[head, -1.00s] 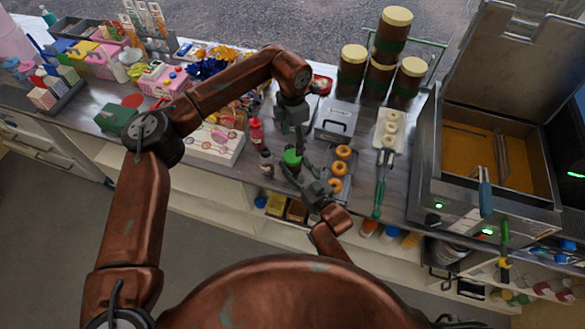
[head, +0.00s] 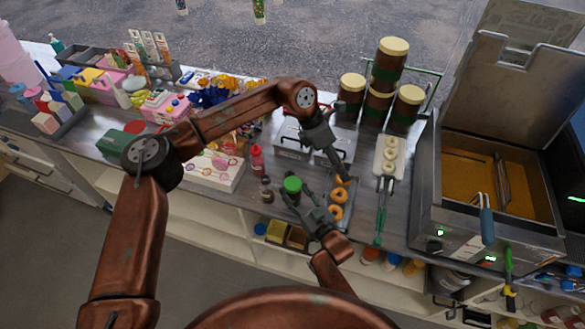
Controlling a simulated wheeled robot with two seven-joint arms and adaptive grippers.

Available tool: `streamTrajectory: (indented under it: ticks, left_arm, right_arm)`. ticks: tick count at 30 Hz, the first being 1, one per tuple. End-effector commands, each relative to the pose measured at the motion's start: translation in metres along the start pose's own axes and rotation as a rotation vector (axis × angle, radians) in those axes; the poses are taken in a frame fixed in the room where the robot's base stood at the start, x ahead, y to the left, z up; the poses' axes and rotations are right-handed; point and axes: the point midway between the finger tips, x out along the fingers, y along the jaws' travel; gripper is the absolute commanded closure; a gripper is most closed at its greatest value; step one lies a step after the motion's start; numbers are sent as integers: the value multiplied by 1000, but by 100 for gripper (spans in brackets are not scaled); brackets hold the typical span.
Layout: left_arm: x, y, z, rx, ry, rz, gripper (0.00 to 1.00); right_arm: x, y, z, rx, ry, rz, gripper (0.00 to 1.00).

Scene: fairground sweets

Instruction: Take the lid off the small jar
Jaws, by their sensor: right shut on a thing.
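The small jar (head: 292,195) stands near the front edge of the counter, with its round green lid (head: 292,184) on top. My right gripper (head: 299,197) comes in from the lower right and is shut on the jar's body, partly covering it. My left gripper (head: 342,174) is to the right of the jar, over the upper end of the doughnut row and apart from the lid. Its fingers are small and dark here, so I cannot tell whether they are open.
Doughnuts (head: 337,195) lie right of the jar. A red bottle (head: 256,159) and a small dark bottle (head: 266,188) stand to its left. A grey metal box (head: 288,137) is behind. Tall brown jars (head: 389,65) stand at the back; a fryer (head: 432,190) is at the right.

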Motion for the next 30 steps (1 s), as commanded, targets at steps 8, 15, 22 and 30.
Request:
streamTrajectory:
  ticks: [8, 15, 22, 30]
  left_arm:
    - [-41, -53, 111, 53, -399, -158, 40]
    - [-107, -55, 200, -45, -761, -197, 40]
    - [-158, 0, 245, -274, -1007, -116, 40]
    - [-164, 100, 229, -643, -1066, 99, 40]
  right_arm:
    - [0, 0, 1, 0, -3, 0, 100]
    - [0, 0, 2, 0, -3, 0, 100]
    - [0, 0, 2, 0, -3, 0, 100]
    - [0, 0, 2, 0, -3, 0, 100]
